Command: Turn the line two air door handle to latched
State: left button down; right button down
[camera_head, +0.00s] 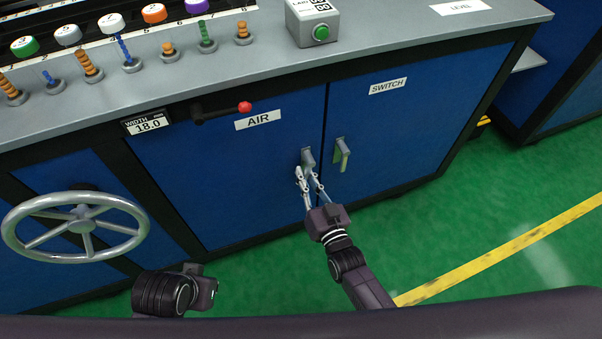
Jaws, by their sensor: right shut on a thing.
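The blue air door (230,185) is marked AIR and looks closed, flush with the cabinet front. Its grey handle (308,156) is near the door's right edge and stands about upright. My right gripper (309,173) reaches up from below, with its fingers shut on the handle's lower part. The fingers hide some of the handle, so its exact angle is hard to read. My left gripper (203,287) is low in the view, apart from the door. Its fingers are hidden, so I cannot tell whether it is open.
The switch door (385,125) with its own handle (342,154) is just to the right. A black lever with a red knob (244,107) sticks out above the air door. A grey handwheel (78,226) is at the left. The green floor (450,230) is clear at the right.

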pick_arm(q)
jog(key=shift+x, duration=1.2)
pick_arm(e)
jog(key=shift+w+d+f+n, duration=0.1)
jog(key=shift+d+n, duration=0.25)
jog(key=shift+n, duration=0.4)
jog(key=shift+w+d+n, duration=0.1)
jog(key=shift+d+n, duration=0.25)
jog(key=shift+n, duration=0.4)
pick_arm(q)
jog(key=shift+s+f+p, duration=0.2)
jog(key=shift+s+p, duration=0.05)
jog(key=shift+p, duration=0.05)
pick_arm(e)
jog(key=c, duration=2)
grip_release()
jog(key=shift+o, duration=0.2)
jog(key=v, duration=1.2)
